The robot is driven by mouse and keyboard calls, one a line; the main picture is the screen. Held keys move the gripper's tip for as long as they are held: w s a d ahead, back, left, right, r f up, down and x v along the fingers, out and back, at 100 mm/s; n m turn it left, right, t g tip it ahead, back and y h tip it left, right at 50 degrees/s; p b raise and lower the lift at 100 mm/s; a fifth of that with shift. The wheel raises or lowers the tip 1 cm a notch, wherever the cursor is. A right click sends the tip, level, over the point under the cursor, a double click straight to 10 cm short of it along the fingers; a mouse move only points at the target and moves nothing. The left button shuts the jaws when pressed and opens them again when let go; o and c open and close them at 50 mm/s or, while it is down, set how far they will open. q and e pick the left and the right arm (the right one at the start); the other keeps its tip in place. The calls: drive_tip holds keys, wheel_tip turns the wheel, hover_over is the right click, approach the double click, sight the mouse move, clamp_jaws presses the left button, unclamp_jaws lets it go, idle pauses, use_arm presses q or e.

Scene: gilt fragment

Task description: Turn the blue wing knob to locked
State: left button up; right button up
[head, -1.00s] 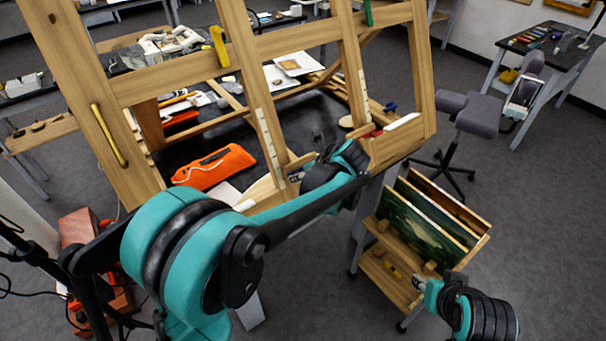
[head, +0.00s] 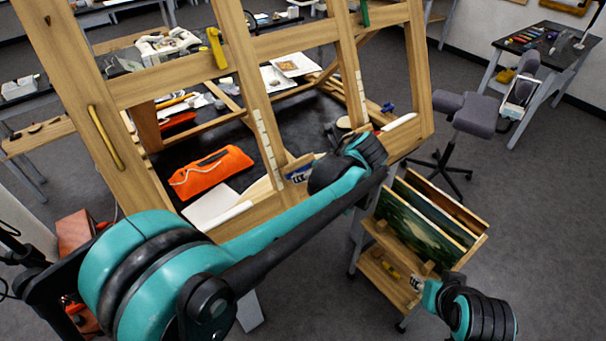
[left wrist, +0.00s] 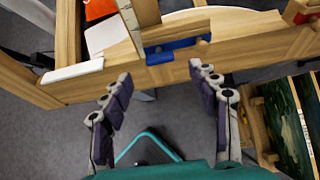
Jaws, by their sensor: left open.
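The blue wing knob (left wrist: 178,45) shows in the left wrist view as a blue bar at the easel's wooden ledge (left wrist: 220,56), just right of a post with a pale scale. I cannot read whether it stands at locked. My left gripper (left wrist: 158,78) is open and empty. Its two dark fingers spread to either side below the knob in the picture, apart from it. In the head view my left forearm and wrist cover this part of the ledge, and the gripper is mostly hidden.
An orange pouch (head: 210,170) lies left of my forearm. White bars (head: 230,215) rest on the ledge. A small blue item (head: 388,107) is farther right on the easel. A rack of paintings (head: 425,225) and a grey stool (head: 472,115) stand at right.

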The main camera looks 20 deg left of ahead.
use_arm(q)
drive_tip(key=v, duration=0.5)
drive_tip(key=shift+s+d+r, duration=0.1)
drive_tip(key=shift+d+r, duration=0.05)
drive_tip(key=shift+r, duration=0.1)
drive_tip(key=s+a+f+n+t+h+b, duration=0.1)
drive_tip(key=s+a+f+n+h+b, duration=0.2)
drive_tip(key=s+f+n, duration=0.5)
drive_tip(key=s+a+f+n+t+h+b, duration=0.1)
drive_tip(key=s+a+f+n+h+b, duration=0.2)
drive_tip(key=n, duration=1.4)
drive_tip(key=s+f+b, duration=0.2)
drive_tip(key=s+f, duration=0.3)
drive_tip(key=s, duration=0.3)
drive_tip(key=shift+s+a+f+n+h, duration=0.3)
drive_tip(key=shift+s+a+f+n, duration=0.05)
drive_tip(key=shift+s+a+n, duration=0.05)
